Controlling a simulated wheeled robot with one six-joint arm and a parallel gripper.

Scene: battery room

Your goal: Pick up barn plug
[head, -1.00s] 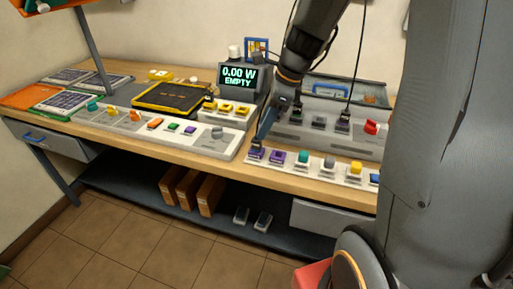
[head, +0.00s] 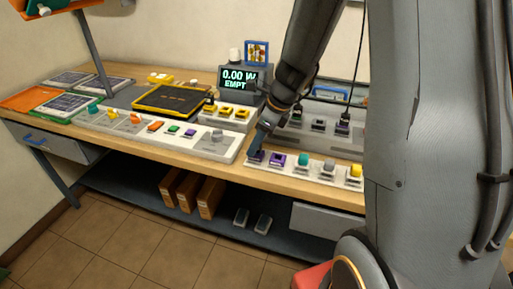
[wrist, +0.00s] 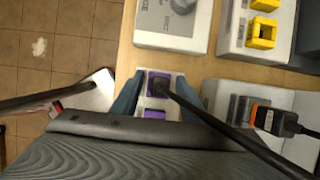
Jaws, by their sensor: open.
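A black plug (wrist: 161,84) with a black cord stands in a purple socket (wrist: 153,77) on a pale strip in the wrist view; I cannot read any name on it. My gripper (wrist: 157,92) is open, with one blue-grey finger on each side of that socket and plug. I cannot tell whether the fingers touch the plug. In the head view my gripper (head: 258,143) points down at the left purple socket (head: 256,157) on the front strip, and the plug there is mostly hidden by the fingers. A second purple socket (head: 277,160) is to its right.
Yellow sockets (wrist: 263,34) and a white knob panel (wrist: 172,22) lie beyond. A display (head: 238,80) reads "0.00 W". The bench front edge (head: 220,177) is close.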

